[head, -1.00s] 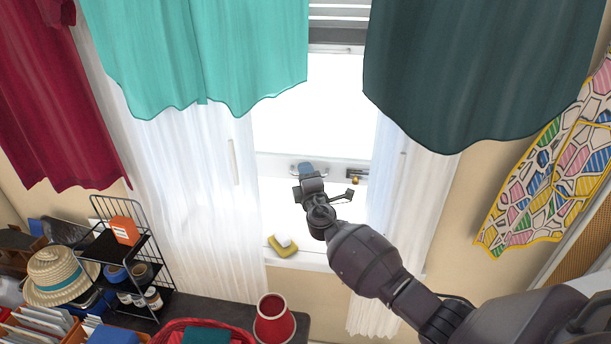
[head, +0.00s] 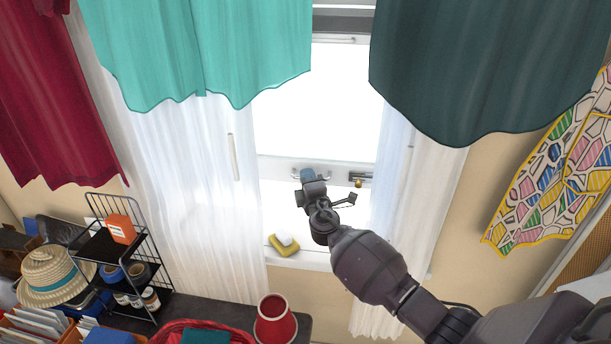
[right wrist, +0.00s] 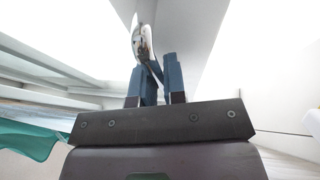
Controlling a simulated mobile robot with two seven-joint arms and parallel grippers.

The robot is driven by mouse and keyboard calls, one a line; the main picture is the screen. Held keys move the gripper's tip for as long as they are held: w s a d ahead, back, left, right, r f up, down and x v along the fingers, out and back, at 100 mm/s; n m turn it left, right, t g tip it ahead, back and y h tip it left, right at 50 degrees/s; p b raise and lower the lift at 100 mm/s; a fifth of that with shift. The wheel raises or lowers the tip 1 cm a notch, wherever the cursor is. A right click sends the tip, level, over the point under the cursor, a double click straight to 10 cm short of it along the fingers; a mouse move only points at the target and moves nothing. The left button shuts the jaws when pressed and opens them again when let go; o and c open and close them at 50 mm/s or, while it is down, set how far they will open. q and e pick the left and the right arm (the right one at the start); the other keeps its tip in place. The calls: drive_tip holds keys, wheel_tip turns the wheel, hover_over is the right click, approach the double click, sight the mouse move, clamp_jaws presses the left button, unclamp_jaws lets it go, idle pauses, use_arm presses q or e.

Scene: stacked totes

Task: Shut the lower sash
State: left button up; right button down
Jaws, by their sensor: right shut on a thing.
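The lower sash (head: 276,169) is a white-framed window pane behind the curtains in the head view. Its bottom rail stands well above the sill (head: 318,258), with a bright open gap between them. A small metal lift handle (head: 326,176) sits on the rail; it shows as a shiny curved piece in the right wrist view (right wrist: 143,38). My right gripper (head: 308,173) is shut on this handle, its blue fingers (right wrist: 158,80) on either side. A brass knob with a dark fitting (head: 358,181) sits right of the gripper. My left gripper is not in view.
Sheer white curtains (head: 190,190) flank the window, and teal (head: 200,45) and dark green (head: 470,70) cloths hang above.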

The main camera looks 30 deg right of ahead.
wheel_tip(320, 180, down, 14)
drive_tip(key=b, duration=0.9)
drive_tip(key=shift+s+f, duration=0.15)
drive_tip(key=shift+f+b, duration=0.7)
drive_tip(key=shift+b, duration=0.3)
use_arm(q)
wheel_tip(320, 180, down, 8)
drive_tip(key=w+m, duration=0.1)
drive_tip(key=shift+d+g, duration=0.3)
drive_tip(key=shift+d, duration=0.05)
use_arm(e)
drive_tip(key=shift+r, duration=0.1)
drive_tip(key=c, duration=1.2)
unclamp_jaws()
drive_tip(key=shift+r, duration=0.1)
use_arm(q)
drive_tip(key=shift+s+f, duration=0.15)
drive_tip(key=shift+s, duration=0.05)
